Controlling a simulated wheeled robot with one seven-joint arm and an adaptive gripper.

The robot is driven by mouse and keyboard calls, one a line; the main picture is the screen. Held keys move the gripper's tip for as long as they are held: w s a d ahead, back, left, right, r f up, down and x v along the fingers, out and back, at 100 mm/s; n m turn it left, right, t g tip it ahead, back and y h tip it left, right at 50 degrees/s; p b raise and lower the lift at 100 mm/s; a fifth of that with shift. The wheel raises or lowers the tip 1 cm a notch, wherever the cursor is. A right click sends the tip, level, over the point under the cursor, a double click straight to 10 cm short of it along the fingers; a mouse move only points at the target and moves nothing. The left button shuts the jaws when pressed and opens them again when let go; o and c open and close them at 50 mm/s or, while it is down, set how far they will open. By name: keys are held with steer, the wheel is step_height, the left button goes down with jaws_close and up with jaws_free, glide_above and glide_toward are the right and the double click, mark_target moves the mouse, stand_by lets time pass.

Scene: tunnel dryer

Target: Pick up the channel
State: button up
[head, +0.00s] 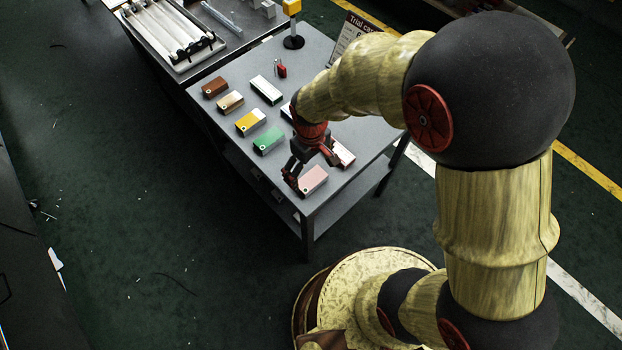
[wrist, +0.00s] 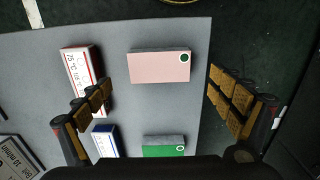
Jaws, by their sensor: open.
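No thing is labelled as the channel; a long pale profile (head: 221,18) lying on the far table in the head view may be it, but I cannot tell for sure. My gripper (head: 311,171) is open and empty, low over the near end of the grey table. In the wrist view, my gripper (wrist: 160,86) has its fingers spread wide on either side of a pink block (wrist: 157,68) with a dark green dot. The pink block (head: 313,180) also shows below the fingers in the head view. I cannot see contact.
A green block (head: 268,141), a yellow-and-white block (head: 250,122) and brown blocks (head: 215,87) stand on the grey table (head: 232,158). A red-and-white box (wrist: 80,66) and a blue-and-white box (wrist: 105,141) are close to my left finger. A yellow-topped post (head: 292,10) stands behind.

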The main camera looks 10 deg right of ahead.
mark_target(311, 179)
step_height(311, 179, down, 5)
steer(key=b, duration=0.2)
steer(key=shift+s+d+f+b, duration=0.1)
steer(key=shift+f+b, duration=0.1)
steer(key=shift+b, duration=0.1)
steer(key=shift+r, duration=0.1)
steer(key=c, duration=0.3)
steer(key=c, duration=1.1)
